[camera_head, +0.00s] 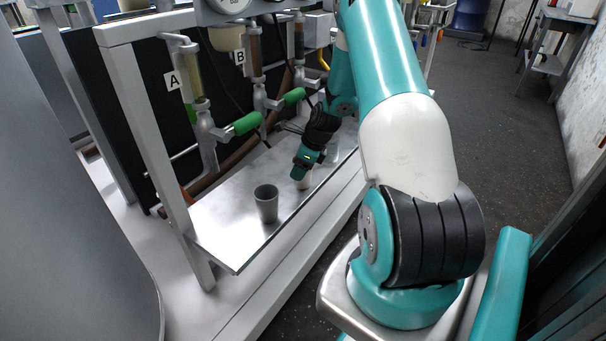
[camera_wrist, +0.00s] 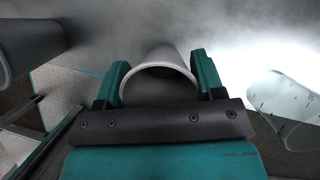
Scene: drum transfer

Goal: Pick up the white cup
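The white cup (camera_wrist: 166,54) stands between the two fingers of my gripper (camera_wrist: 160,75) in the wrist view, its rim towards the camera. A finger lies close along each side of it, and I cannot tell whether they press on it. In the head view my gripper (camera_head: 304,171) is low over the metal shelf, and only a small pale part of the cup (camera_head: 305,183) shows below it. The cup appears to be upright on the shelf.
A grey cup (camera_head: 266,204) stands on the metal shelf (camera_head: 228,228) nearer the front; it shows at left in the wrist view (camera_wrist: 28,48). A clear glass vessel (camera_wrist: 285,97) is on the other side. Pipes with green-handled valves (camera_head: 246,124) stand behind.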

